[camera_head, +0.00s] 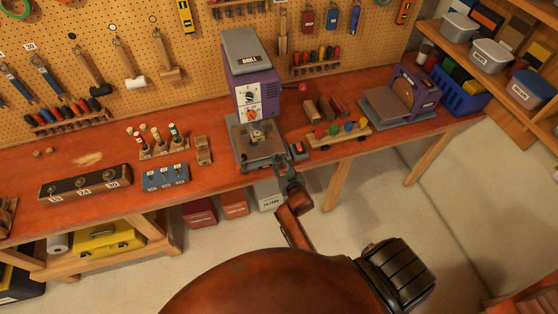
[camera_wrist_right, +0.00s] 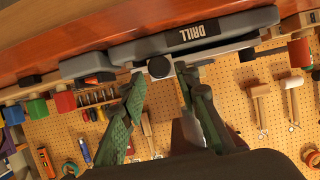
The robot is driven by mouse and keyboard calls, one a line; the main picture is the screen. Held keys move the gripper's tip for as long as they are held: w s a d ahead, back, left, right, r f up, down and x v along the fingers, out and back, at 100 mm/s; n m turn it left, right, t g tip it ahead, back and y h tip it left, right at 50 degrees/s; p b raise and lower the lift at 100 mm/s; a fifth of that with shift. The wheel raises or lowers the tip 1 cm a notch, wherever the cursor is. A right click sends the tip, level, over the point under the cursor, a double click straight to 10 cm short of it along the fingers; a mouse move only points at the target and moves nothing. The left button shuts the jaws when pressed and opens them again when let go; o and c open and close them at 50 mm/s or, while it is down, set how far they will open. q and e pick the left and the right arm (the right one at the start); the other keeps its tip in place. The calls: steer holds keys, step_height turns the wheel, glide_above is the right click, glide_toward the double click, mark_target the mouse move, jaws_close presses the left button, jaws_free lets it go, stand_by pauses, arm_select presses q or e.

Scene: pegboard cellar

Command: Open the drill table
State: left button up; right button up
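My right gripper (camera_head: 280,162) is at the front right edge of the drill table. In the wrist view its green fingers (camera_wrist_right: 165,80) are apart, with the knob between or just beyond their tips; contact cannot be told. My left gripper is not in view.
A small box with a red top (camera_head: 298,150) and a tray of coloured pegs (camera_head: 338,136) stand close right of the drill. A blue block (camera_head: 165,177) and a wooden stand (camera_head: 203,151) are to its left. The floor in front (camera_head: 380,200) is free.

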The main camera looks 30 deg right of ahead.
mark_target(278, 160)
steer(key=shift+x, duration=1.7)
jaws_close()
